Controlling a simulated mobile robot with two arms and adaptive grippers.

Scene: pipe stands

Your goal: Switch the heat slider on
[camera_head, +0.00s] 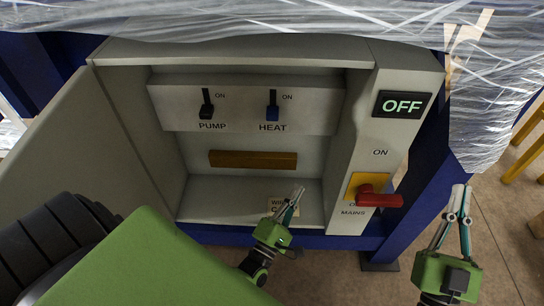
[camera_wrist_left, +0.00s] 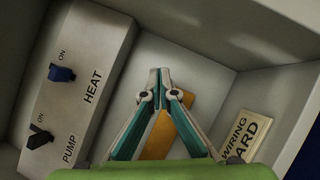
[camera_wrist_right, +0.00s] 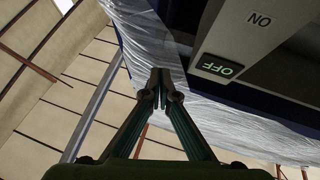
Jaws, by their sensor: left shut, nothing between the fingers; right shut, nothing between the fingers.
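The heat slider is a blue knob (camera_head: 272,112) at the lower end of a dark slot, above the word HEAT and below the ON mark in the head view. It also shows in the left wrist view (camera_wrist_left: 62,73). My left gripper (camera_head: 298,192) is shut and empty, inside the lower front of the open cabinet, below and slightly right of the knob and apart from it. It also shows in the left wrist view (camera_wrist_left: 159,72). My right gripper (camera_head: 461,190) is shut and empty, outside the cabinet to the right; it also shows in the right wrist view (camera_wrist_right: 160,74).
A black pump slider (camera_head: 206,111) sits left of heat, also low in its slot. An orange bar (camera_head: 252,160) is on the back wall. The red mains handle (camera_head: 379,199) and OFF display (camera_head: 402,105) are on the right panel. The cabinet door (camera_head: 85,150) stands open left.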

